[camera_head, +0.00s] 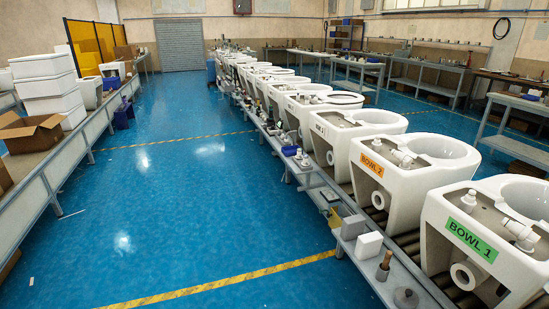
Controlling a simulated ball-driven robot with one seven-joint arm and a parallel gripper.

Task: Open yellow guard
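A yellow guard (86,45) stands at the far left of the head view, near the back wall. It has several upright yellow panels in dark frames, set in a row behind the left conveyor line. It is far from me, and stacked white boxes hide part of its lower edge. I cannot tell from here whether any panel is open. My gripper is not in view.
A row of toilet bowls, with BOWL 1 (483,225) and BOWL 2 (417,165) nearest, fills the conveyor on the right. White boxes (47,82) and an open carton (32,131) stand at left. The blue floor (190,190) between the lines is clear.

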